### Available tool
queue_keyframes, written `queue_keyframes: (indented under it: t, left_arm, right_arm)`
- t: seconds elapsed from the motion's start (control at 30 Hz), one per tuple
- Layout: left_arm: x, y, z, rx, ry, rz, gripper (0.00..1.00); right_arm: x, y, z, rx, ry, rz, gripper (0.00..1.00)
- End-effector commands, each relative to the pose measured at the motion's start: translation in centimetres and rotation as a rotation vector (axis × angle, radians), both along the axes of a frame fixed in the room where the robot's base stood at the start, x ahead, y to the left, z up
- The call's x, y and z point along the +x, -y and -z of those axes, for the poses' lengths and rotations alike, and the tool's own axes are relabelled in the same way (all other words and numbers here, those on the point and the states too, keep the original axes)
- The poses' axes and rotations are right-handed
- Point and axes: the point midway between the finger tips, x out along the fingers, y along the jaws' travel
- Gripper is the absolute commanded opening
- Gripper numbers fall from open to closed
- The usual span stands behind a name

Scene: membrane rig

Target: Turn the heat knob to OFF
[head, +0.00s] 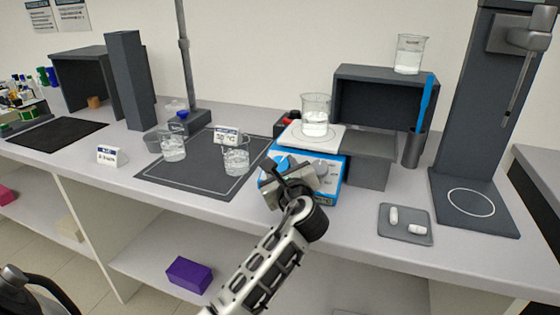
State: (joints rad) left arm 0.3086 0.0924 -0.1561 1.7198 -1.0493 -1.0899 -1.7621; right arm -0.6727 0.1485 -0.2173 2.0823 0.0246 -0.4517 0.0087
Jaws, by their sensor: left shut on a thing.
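The blue hot plate (333,183) with a white top stands near the bench's front edge, carrying a beaker of clear liquid (315,117). My left gripper (284,172) reaches up from below and is shut on the left knob. The gripper and wrist hide much of the front panel, so I cannot read the knob markings or setting.
Beakers (236,160) stand on a dark mat (190,184) to the left. A grey tray (404,234) with two white pieces lies at the right, by a dark stand (475,205). A dark shelf (385,92) is behind. The bench in front of the tray is clear.

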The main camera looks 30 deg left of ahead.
Motion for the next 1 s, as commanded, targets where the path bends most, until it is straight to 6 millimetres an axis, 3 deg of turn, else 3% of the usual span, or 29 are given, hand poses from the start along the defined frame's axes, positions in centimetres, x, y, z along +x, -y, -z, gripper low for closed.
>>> queue_keyframes:
  t: [0.4, 1.0]
  left_arm:
    - [0.25, 0.28, -0.19, -0.141, 0.03, -0.206, 0.18]
    - [0.27, 0.21, 0.0, -0.175, 0.038, -0.257, 0.18]
  right_arm:
    - [0.13, 0.38, -1.11, -0.024, -0.003, -0.007, 0.85]
    - [0.05, 0.3, -0.97, -0.016, -0.012, 0.008, 0.85]
